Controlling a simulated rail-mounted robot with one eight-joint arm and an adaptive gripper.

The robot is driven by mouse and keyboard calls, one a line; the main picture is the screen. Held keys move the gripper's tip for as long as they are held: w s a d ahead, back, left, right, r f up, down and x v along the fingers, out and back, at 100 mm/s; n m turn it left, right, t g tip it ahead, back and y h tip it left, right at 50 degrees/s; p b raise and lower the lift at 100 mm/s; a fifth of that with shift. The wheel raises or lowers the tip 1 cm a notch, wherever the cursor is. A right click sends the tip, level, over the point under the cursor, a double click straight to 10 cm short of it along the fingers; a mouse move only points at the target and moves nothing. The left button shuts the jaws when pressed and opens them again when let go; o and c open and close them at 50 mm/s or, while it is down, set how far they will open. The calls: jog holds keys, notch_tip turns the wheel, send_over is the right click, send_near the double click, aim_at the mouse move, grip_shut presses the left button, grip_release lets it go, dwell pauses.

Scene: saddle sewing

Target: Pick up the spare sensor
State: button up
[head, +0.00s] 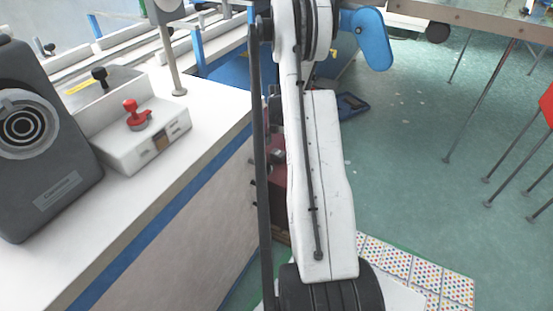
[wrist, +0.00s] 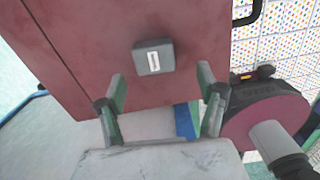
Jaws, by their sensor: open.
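A small dark grey block with a white label, likely the spare sensor (wrist: 153,62), sits against the face of a dark red case (wrist: 75,50) in the wrist view. My gripper (wrist: 162,82) is open, with one finger to the lower left of the block and the other to its lower right. The space between the fingers is empty, and the fingertips appear apart from the block. In the head view my arm hides the gripper and the block; part of the dark red case (head: 275,190) shows behind the arm.
A round dark red part with a grey cylinder (wrist: 272,140) stands close beside my right finger. A white bench (head: 190,120) with a red-knobbed control box (head: 148,143) is at the left.

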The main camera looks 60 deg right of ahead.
aim_at(278, 152)
jog(key=shift+w+d+f+b, duration=0.15)
jog(key=shift+f+b, duration=0.25)
jog(key=shift+f, duration=0.7)
jog(key=shift+w+d+f+b, duration=0.1)
jog(key=shift+f+b, duration=0.3)
jog(key=shift+f, duration=0.7)
jog(key=shift+w+d+f+b, duration=0.15)
jog(key=shift+f+b, duration=0.25)
jog(key=shift+f, duration=0.7)
jog(key=shift+a, duration=0.1)
jog(key=shift+r, duration=0.1)
jog(key=c, duration=1.3)
